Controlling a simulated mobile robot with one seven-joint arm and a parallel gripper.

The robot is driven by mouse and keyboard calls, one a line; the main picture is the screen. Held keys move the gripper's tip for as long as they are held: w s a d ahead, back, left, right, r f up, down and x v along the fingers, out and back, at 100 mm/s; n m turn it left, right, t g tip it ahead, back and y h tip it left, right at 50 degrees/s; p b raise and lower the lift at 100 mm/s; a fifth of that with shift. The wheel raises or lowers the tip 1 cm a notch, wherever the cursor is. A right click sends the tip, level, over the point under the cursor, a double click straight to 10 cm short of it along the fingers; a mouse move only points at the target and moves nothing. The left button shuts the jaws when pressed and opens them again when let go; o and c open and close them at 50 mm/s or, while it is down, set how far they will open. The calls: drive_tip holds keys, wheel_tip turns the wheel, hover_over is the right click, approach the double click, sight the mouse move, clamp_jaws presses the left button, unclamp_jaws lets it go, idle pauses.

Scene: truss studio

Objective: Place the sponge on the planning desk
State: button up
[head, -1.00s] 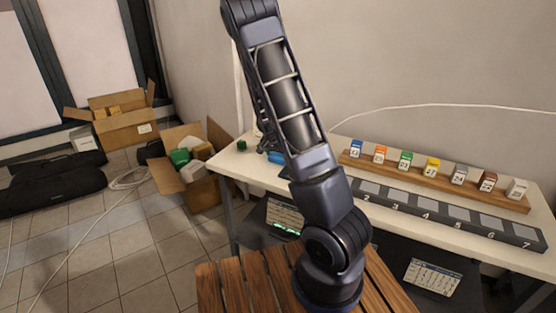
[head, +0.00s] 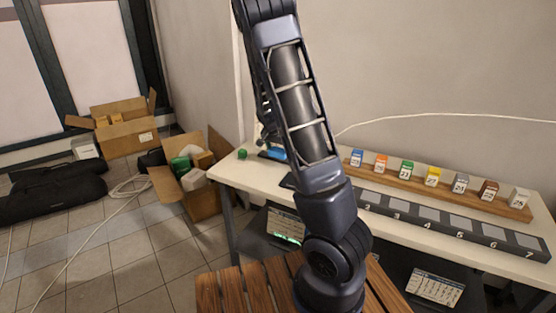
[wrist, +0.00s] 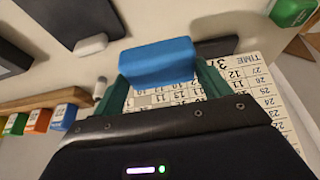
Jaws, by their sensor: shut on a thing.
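A blue block-shaped sponge (wrist: 157,62) is between the green fingers of my gripper (wrist: 161,80) in the wrist view. The gripper is shut on it, one finger at each end. In the head view the blue sponge (head: 276,154) shows at the left part of the pale desk (head: 228,170), partly hidden by my arm. The desk's pale top also shows in the wrist view (wrist: 60,78). I cannot tell whether the sponge touches the desk.
A green cube (head: 242,153) sits at the desk's left corner. A wooden rack (head: 440,187) with several coloured blocks and a dark numbered strip (head: 470,227) fill the right side. The wrist view shows a printed number sheet (wrist: 255,95) and a white eraser-like block (wrist: 90,44).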

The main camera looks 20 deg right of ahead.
wheel_tip(320, 180, up, 13)
wheel_tip(320, 180, up, 11)
hover_over(278, 150)
drive_tip(key=s+d+n, duration=0.2)
drive_tip(key=d, duration=3.2)
drive_tip(key=s+d+n, duration=0.1)
drive_tip(key=s+d, duration=0.5)
drive_tip(key=d, duration=0.3)
drive_tip(key=s+d+t+y, duration=0.1)
drive_tip(key=s+d, duration=0.4)
drive_tip(key=d, duration=0.4)
drive_tip(key=s+d+n, duration=0.1)
drive_tip(key=s+d, duration=0.5)
drive_tip(key=d, duration=0.3)
drive_tip(key=f, duration=3.1)
drive_tip(key=shift+w+d+f, duration=0.1)
drive_tip(key=shift+d+f, duration=0.1)
drive_tip(key=shift+f, duration=0.15)
drive_tip(key=o, duration=1)
drive_tip(key=shift+f, duration=0.1)
